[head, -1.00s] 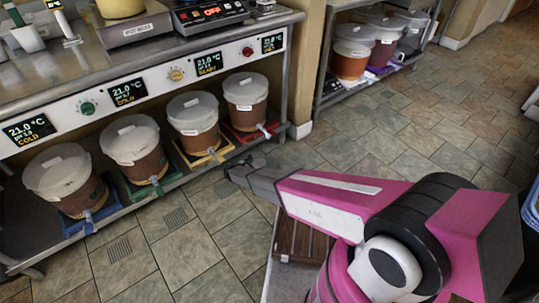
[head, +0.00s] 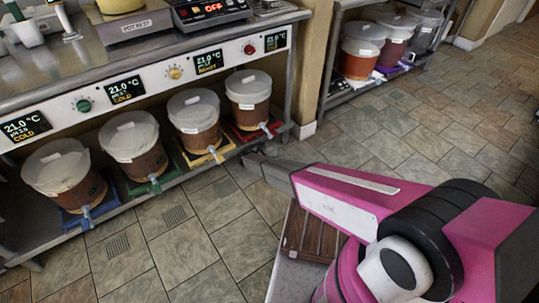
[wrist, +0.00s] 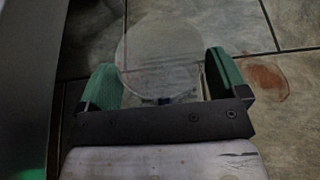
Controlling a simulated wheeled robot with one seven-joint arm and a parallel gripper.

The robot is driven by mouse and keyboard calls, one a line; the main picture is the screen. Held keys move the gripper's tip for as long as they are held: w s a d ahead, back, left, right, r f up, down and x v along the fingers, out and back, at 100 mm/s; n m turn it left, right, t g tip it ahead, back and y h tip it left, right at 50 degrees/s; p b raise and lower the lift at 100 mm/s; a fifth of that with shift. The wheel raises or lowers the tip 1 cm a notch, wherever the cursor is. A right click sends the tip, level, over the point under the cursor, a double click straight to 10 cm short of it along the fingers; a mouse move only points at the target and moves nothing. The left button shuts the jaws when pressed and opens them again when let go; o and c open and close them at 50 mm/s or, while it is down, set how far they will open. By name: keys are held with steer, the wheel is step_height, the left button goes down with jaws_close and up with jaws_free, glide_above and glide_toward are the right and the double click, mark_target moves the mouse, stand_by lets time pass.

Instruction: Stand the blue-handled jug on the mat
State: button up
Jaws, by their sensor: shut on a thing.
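In the wrist view my gripper (wrist: 165,88) has green-padded fingers. A clear round vessel (wrist: 160,45), which looks like the jug seen from above, is at the fingers. A small dark-blue part (wrist: 158,101), likely its handle, shows between them, and my gripper is shut on it. The jug is over the tiled floor; its height and contents are unclear. In the head view my gripper (head: 252,161) is low in front of the shelf by the red-tray bucket, and the jug cannot be made out. I cannot identify the mat with certainty.
Several lidded buckets (head: 133,140) with taps stand on coloured trays on the low shelf. More buckets (head: 362,48) are on a rack at the back right. A brown slatted board (head: 310,236) lies beside my arm. A reddish-brown stain (wrist: 263,78) marks the floor. Open floor lies centre and right.

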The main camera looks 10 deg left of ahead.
steer(key=shift+f, duration=0.15)
steer(key=o, duration=0.8)
steer(key=shift+v, duration=3.8)
